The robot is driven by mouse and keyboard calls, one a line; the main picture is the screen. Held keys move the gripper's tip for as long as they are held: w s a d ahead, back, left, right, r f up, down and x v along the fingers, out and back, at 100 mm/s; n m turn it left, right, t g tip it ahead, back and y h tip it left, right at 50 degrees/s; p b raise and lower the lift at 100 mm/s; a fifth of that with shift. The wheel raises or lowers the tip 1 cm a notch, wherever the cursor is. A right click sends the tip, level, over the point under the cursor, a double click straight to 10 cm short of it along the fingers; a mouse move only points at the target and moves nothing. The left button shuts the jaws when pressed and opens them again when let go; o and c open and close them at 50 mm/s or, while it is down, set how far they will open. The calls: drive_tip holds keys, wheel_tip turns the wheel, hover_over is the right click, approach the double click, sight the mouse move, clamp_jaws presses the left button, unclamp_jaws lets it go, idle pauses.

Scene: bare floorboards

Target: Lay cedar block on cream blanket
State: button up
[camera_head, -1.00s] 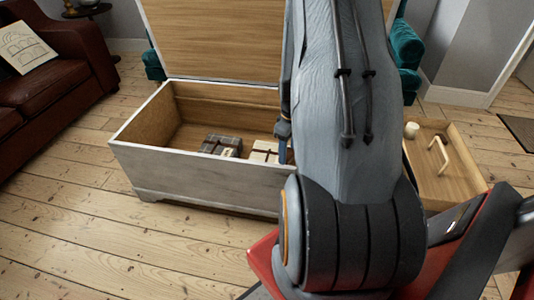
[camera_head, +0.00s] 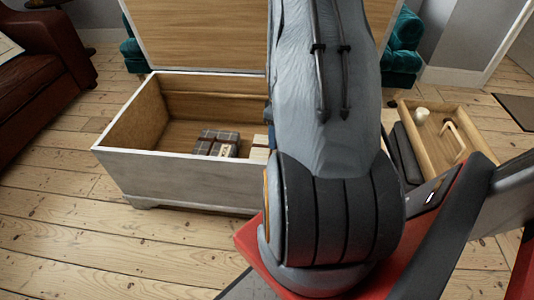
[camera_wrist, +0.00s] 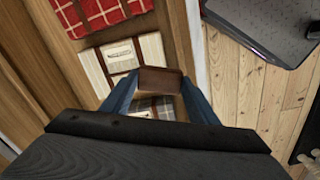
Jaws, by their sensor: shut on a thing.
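My gripper (camera_wrist: 161,82) is shut on the cedar block (camera_wrist: 160,81), a small reddish-brown block between its blue fingers in the wrist view. The cream blanket (camera_wrist: 121,58), folded with a pale label, lies in the chest just up and left of the block in that view. In the head view, the cream blanket (camera_head: 261,147) is partly hidden by my arm, and the gripper's hold and the block are hidden. The block appears over the chest, near the edge between the cream and grey plaid blankets. I cannot tell its height.
The open wooden chest (camera_head: 180,180) has pale walls and a raised lid. A grey plaid blanket (camera_head: 216,143) and a red plaid blanket (camera_wrist: 108,14) flank the cream one. A wooden tray (camera_head: 437,163) with a white object is at right. Floorboards at front left are clear.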

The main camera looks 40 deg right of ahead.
drive_tip(key=w+f+b, duration=0.1)
drive_tip(key=f+b, duration=0.5)
drive_tip(key=f, duration=0.3)
drive_tip(key=w+f+b, duration=0.2)
drive_tip(key=f+b, duration=0.5)
drive_tip(key=f, duration=0.1)
drive_tip(key=w+f+b, duration=0.2)
drive_tip(key=f+b, duration=0.5)
drive_tip(key=f, duration=0.2)
drive_tip(key=shift+f, duration=0.35)
drive_tip(key=shift+f, duration=0.15)
drive_tip(key=o, duration=1)
wheel_tip(320, 180, up, 12)
drive_tip(key=p, duration=0.4)
drive_tip(key=shift+p, duration=0.4)
